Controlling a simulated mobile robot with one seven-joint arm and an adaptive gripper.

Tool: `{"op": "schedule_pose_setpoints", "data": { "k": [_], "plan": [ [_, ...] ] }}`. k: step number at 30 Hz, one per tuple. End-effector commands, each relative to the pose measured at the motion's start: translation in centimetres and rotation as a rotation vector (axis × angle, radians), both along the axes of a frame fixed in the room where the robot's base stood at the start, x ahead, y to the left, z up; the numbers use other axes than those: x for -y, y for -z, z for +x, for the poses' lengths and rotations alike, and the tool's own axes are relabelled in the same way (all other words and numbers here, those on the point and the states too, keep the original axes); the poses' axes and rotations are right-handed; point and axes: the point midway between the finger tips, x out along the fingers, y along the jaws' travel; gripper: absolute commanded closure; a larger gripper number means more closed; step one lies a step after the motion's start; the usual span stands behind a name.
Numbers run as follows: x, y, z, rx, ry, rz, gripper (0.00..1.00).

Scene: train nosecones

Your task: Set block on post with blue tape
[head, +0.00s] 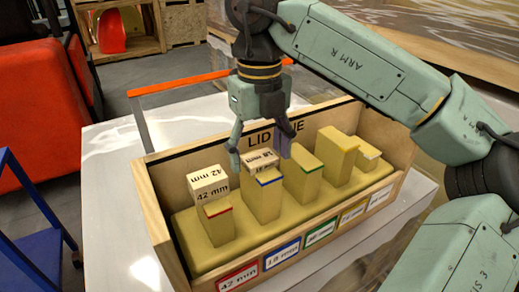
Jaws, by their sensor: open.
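The post with blue tape (262,202) stands second from the left in a row of tan posts in an open wooden box (163,222). A small block (261,158) with dark lettering sits at the top rear of this post. It appears to rest on it, but its underside is hidden. My gripper (260,160) points down over this post. Its fingers are spread on the left and right of the small block, and I cannot tell whether they touch it. A block marked 42 mm (207,184) sits at the rear of the post with red tape (219,225).
Posts with green tape (304,182), yellow tape (338,160) and white tape (368,155) stand to the right. The box's far wall (330,118) is close behind the gripper. The white table (105,200) is clear at left. An orange-topped barrier (180,84) stands behind.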

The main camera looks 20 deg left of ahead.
Motion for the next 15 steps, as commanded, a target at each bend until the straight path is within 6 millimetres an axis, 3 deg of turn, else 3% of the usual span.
{"op": "schedule_pose_setpoints", "data": {
  "k": [11,15],
  "plan": [
    [0.0,-0.9,0.0,0.001,0.001,0.000,0.31],
    [0.0,-3.4,0.0,0.003,0.003,0.000,0.31]
  ]
}}
